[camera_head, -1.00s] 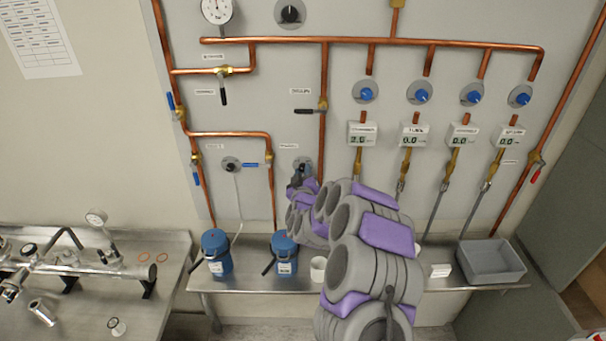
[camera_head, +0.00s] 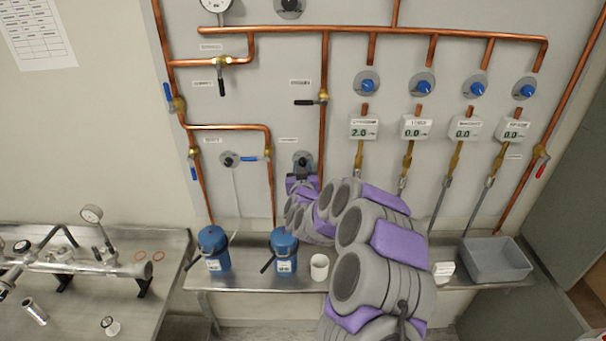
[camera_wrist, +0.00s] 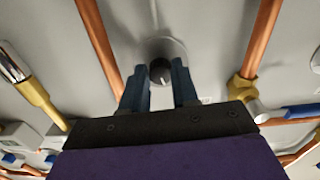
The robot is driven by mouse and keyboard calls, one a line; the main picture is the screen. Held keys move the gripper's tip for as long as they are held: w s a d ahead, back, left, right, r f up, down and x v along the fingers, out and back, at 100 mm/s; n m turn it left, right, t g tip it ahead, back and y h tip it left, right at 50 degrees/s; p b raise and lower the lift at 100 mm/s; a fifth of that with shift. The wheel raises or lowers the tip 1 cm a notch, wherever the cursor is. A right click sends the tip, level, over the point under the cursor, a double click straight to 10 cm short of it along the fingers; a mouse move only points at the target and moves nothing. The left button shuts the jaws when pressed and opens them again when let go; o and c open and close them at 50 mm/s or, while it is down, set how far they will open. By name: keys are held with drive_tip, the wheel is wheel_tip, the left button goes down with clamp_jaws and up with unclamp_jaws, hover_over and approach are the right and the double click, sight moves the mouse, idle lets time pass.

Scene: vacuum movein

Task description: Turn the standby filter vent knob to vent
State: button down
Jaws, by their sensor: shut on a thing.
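The vent knob (camera_head: 303,159) is a dark round knob on a grey disc on the wall panel, under a small label too small to read. In the wrist view the black knob (camera_wrist: 160,70) shows a white mark pointing down in the picture. My gripper (camera_head: 303,174) reaches up to it from below. In the wrist view my gripper (camera_wrist: 160,82) has one finger on each side of the knob, shut on it. My wrist and arm hide the area below.
A similar knob (camera_head: 229,160) sits to the left, beside a blue-handled valve (camera_head: 256,158). Copper pipes (camera_head: 322,140) run close by on the panel. Blue canisters (camera_head: 284,252), a white cup (camera_head: 319,267) and a grey tub (camera_head: 497,260) stand on the shelf below.

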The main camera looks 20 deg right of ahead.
drive_tip(key=m+b, duration=0.4)
drive_tip(key=m, duration=0.2)
drive_tip(key=m+b, duration=0.5)
drive_tip(key=m, duration=0.1)
drive_tip(key=shift+a+f, duration=0.15)
idle(0.3)
drive_tip(key=c, duration=0.8)
unclamp_jaws()
drive_tip(key=shift+c, duration=0.2)
